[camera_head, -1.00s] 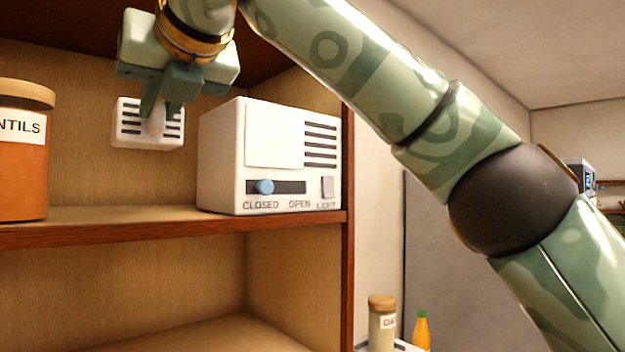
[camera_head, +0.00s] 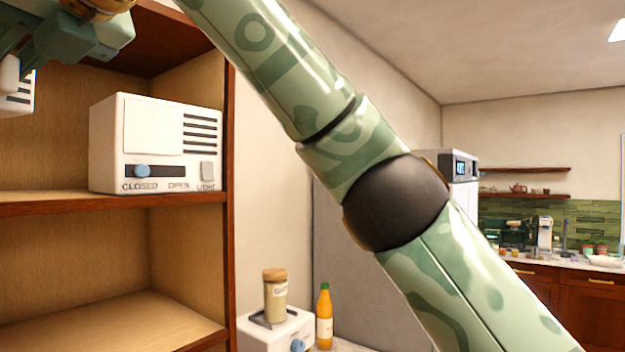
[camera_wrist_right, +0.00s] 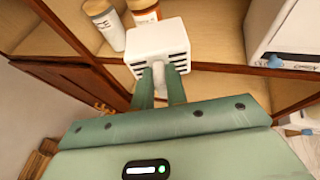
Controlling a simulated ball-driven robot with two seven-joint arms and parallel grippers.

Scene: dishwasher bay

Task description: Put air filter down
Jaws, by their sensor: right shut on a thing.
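The air filter appears to be the small white block with dark slots (camera_wrist_right: 157,40), seen in the right wrist view. It also shows, cut off, at the left edge of the head view (camera_head: 20,98). My right gripper (camera_wrist_right: 160,76) is shut on it by a pale tab on its near side. In the head view my right gripper (camera_head: 16,68) is at the upper left, holding the block above shelf level. A white unit (camera_head: 155,145) with vents and a blue slider at the CLOSED end stands on the shelf, right of the block. My left gripper is out of view.
The wooden shelf (camera_head: 60,204) has bare wood left of the unit and an empty bay below. Jars (camera_wrist_right: 103,22) stand beyond the block in the wrist view. A jar (camera_head: 275,300) on a white appliance and an orange bottle (camera_head: 325,315) stand lower right. A counter lies far right.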

